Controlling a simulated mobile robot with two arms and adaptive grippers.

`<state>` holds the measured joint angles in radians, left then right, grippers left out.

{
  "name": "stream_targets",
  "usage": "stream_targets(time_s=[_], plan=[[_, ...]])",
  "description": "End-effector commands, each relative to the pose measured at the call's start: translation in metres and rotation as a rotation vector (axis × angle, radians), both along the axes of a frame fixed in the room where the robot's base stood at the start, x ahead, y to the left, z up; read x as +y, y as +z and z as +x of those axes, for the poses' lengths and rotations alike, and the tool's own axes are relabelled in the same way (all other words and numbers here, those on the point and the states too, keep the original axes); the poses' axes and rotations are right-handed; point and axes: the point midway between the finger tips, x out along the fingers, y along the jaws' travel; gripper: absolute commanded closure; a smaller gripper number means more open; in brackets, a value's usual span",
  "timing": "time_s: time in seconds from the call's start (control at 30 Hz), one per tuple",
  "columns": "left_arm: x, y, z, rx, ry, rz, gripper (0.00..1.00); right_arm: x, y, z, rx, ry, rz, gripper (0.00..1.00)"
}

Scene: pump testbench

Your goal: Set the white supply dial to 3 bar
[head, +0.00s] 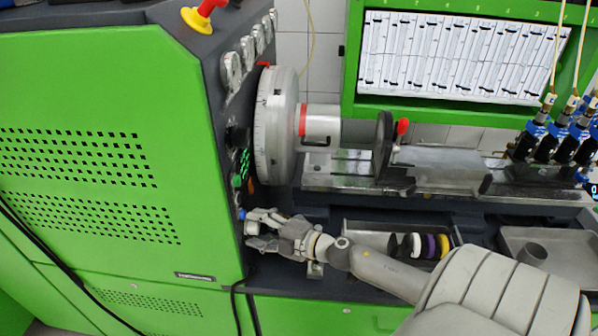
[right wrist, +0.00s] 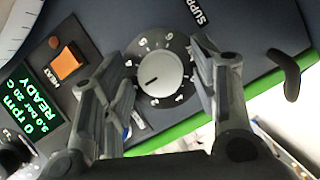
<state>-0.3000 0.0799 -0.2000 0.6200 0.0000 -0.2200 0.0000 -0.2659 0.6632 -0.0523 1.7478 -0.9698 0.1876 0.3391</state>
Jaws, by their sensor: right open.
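The supply dial (right wrist: 160,73) shows in the right wrist view as a pale grey-white knob on a black ring with white numbers. Its dark pointer line points to the lower left in that view; the number there is too small to read surely. My right gripper (right wrist: 158,92) is open, one finger on each side of the dial, with no clear contact. In the head view my right gripper (head: 250,230) is at the lower right edge of the green machine's panel, and the dial cannot be made out there. My left gripper is not in view.
An orange heat switch (right wrist: 68,59) and a green-lit display (right wrist: 25,108) reading 0 rpm and READY sit left of the dial. A dark curved handle (right wrist: 291,75) is at the right. A chuck (head: 276,125) stands above my gripper; a parts tray (head: 365,232) lies beside my arm.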

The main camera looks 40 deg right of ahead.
Motion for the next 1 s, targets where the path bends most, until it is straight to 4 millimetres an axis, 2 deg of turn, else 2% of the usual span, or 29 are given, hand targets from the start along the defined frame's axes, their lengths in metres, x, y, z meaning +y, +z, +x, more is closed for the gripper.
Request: stream_targets(time_s=[0.03, 0.1, 0.5, 0.77, 1.0], plan=[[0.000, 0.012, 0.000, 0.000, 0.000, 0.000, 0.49, 0.000, 0.007, 0.000, 0.024, 0.001, 0.025, 0.45], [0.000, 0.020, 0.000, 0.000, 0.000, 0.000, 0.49, 0.000, 0.007, 0.001, 0.060, 0.001, 0.067, 0.45], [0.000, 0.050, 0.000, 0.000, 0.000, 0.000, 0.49, -0.002, 0.005, 0.001, 0.259, -0.001, 0.301, 0.45], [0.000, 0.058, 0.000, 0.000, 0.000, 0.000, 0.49, -0.002, 0.004, 0.002, 0.378, 0.000, 0.442, 0.45], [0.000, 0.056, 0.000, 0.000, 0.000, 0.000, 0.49, -0.002, 0.002, 0.002, 0.489, 0.001, 0.571, 0.45]])
